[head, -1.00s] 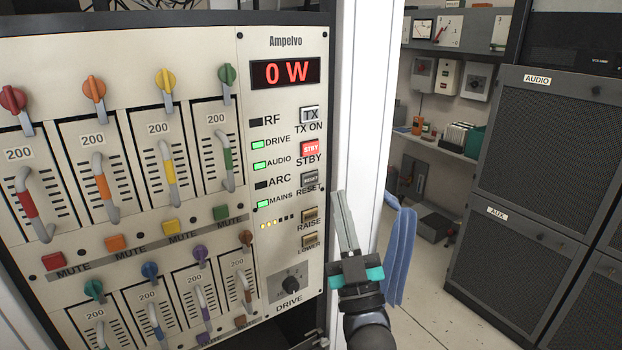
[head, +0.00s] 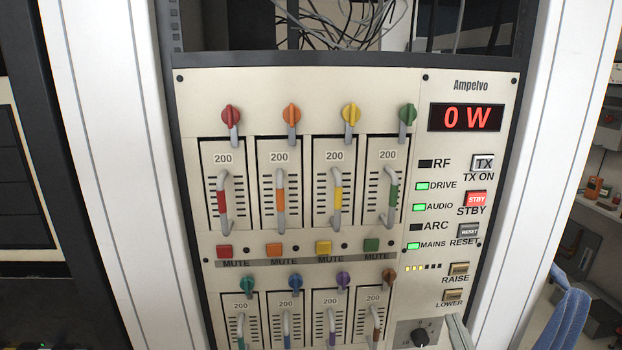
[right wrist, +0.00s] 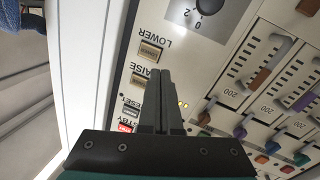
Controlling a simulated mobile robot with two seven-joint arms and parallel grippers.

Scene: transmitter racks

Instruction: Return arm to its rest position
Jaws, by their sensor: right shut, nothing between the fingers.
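My right gripper (head: 458,334) shows only as grey fingertips at the bottom edge of the head view, just right of the drive knob (head: 420,336). In the right wrist view its two fingers (right wrist: 157,78) lie together, empty, in front of the panel, close to the RAISE button (right wrist: 138,80) in the picture. I cannot tell whether they touch the panel. The LOWER button (right wrist: 150,50) shows just beyond the tips. My left gripper is in neither view.
The Ampelvo transmitter panel (head: 472,84) fills the middle, its display reading 0 W. Its handles and coloured knobs stick out. White rack posts (head: 100,140) flank it. A blue cloth-like thing (head: 560,318) hangs at the right, with open floor and shelves beyond.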

